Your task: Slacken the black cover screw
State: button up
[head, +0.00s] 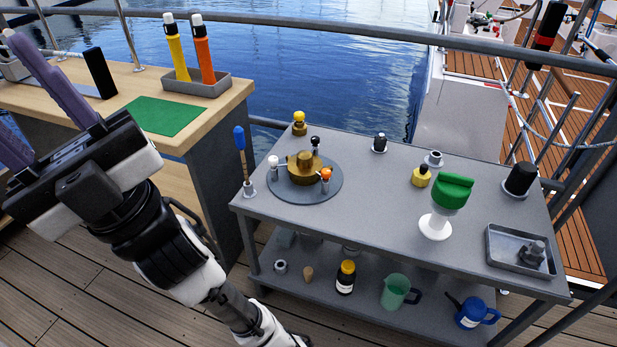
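A brass cover (304,163) sits on a round grey plate (332,190) at the left of the grey table. A screw with a small black head (315,141) stands upright at the cover's far right edge. A white-headed screw (272,160) stands at its left and an orange-headed screw (326,174) at its front right. A yellow-topped brass piece (299,122) stands just behind the plate. My gripper (8,88) is at the far left, well away from the cover. Its two purple fingers are apart, with nothing seen between them; the picture's edge cuts off part of it.
A blue-handled tool (239,138) stands upright at the table's left corner. The table (370,205) also carries a black knob (379,142), a green-topped white piece (452,192) and a grey tray (503,262). A wooden bench (140,85) stands left.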

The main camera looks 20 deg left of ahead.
aim_at(315, 140)
jog(key=i+j, duration=0.15)
jog(key=i, duration=0.4)
jog(key=i+j, duration=0.2)
jog(key=i, duration=0.35)
jog(key=u, duration=0.05)
